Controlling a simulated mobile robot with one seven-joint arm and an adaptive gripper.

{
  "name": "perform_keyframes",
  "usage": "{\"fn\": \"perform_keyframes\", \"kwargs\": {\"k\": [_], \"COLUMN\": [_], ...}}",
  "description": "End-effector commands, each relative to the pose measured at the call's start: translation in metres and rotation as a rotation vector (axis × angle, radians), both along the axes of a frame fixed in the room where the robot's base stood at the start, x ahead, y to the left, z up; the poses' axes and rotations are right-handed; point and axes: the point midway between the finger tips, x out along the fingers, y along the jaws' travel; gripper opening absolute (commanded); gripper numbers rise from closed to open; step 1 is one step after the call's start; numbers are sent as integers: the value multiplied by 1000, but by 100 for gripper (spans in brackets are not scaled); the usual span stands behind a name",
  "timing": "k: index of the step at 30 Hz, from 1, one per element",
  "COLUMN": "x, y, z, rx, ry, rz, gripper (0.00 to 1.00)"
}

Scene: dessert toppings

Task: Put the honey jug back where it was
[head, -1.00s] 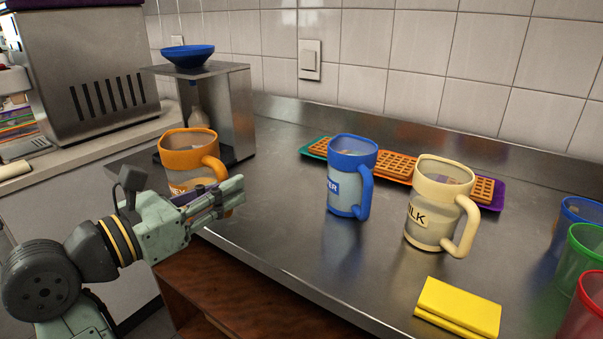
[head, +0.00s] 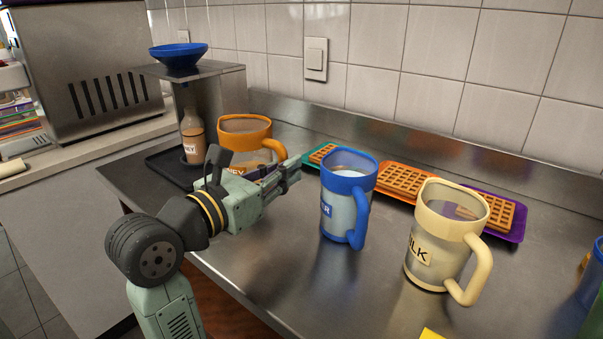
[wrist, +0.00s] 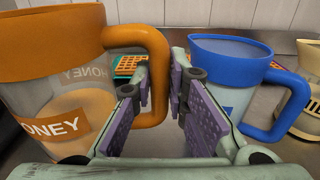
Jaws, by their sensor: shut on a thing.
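The honey jug (head: 243,130) is clear with an orange rim and handle. It stands upright between the dispenser and the blue jug. It fills the left of the wrist view (wrist: 60,92), its HONEY label facing me. My gripper (head: 283,174) is shut on its handle (wrist: 155,66), with one purple-padded finger on each side. My gripper hides the jug's lower part in the head view, so I cannot tell whether its base touches the counter. The blue jug (head: 343,205) stands close to the right of my fingers and shows in the wrist view (wrist: 232,72).
The cream milk jug (head: 440,240) stands further right. Waffles on teal, orange and purple trays (head: 517,229) lie along the back wall. The metal dispenser (head: 215,95) with a blue funnel (head: 180,58) and a bottle (head: 192,137) is at left.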

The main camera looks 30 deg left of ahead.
Motion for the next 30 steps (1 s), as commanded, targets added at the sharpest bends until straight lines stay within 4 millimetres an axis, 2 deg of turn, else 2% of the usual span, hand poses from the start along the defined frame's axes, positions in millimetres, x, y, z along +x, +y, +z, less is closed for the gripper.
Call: {"fn": "perform_keyframes", "kwargs": {"k": [3,9,13,21,30], "x": [26,49,52,51,51], "y": [-5,-6,-6,-6,-6], "z": [1,-2,-7,-36,-38], "rx": [2,2,1,2,4], "ry": [-3,-5,-4,-4,-4], "rz": [-4,-1,2,1,1], "gripper": [0,0,0,0,0]}}
